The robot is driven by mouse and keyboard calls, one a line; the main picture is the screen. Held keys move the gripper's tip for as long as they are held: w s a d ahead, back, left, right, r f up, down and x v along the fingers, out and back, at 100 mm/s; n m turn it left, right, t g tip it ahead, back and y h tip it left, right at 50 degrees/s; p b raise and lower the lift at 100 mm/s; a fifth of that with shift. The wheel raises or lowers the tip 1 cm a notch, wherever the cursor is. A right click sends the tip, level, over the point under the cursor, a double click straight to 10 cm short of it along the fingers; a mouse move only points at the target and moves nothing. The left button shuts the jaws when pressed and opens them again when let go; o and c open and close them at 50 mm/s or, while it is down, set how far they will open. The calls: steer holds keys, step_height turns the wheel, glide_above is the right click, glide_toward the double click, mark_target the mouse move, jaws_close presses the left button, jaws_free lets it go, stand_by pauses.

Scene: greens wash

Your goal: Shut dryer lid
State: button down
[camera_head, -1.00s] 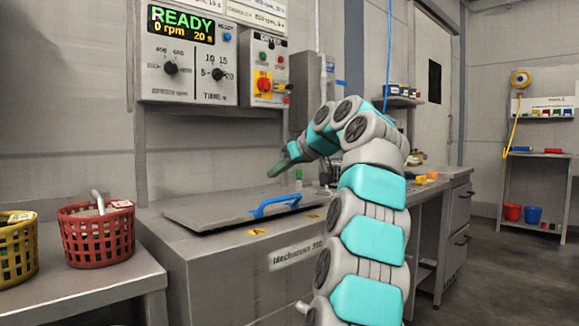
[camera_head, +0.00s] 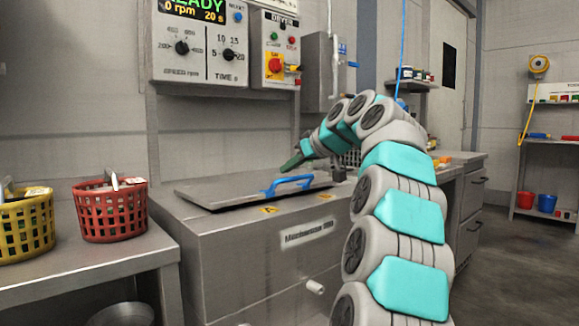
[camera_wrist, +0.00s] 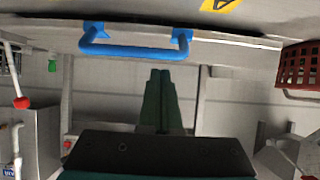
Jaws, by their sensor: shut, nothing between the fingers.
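The dryer lid (camera_head: 232,190) is a grey plate with a blue handle (camera_head: 288,183). It lies about flat on top of the steel dryer (camera_head: 240,238); I cannot tell whether its edges are fully seated. My gripper (camera_head: 287,168) is shut and empty, its dark green fingers pointing left and down just above the lid, behind the handle. Whether it touches the lid is unclear. In the wrist view the shut fingertips (camera_wrist: 160,74) are below the blue handle (camera_wrist: 135,46) in the picture, apart from it.
A red basket (camera_head: 110,212) and a yellow basket (camera_head: 27,228) stand on the bench at left. The speed panel (camera_head: 200,50) and dryer switch box (camera_head: 275,60) hang on the wall above. A counter with small items (camera_head: 440,160) is behind my arm at right.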

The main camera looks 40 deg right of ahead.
mark_target(287, 181)
steer(key=shift+f, duration=0.15)
steer(key=f+b, duration=0.1)
steer(key=b, duration=0.1)
steer(key=f+t+b, duration=0.1)
steer(key=f+b, duration=0.1)
steer(key=b, duration=0.1)
steer(key=shift+s, duration=0.35)
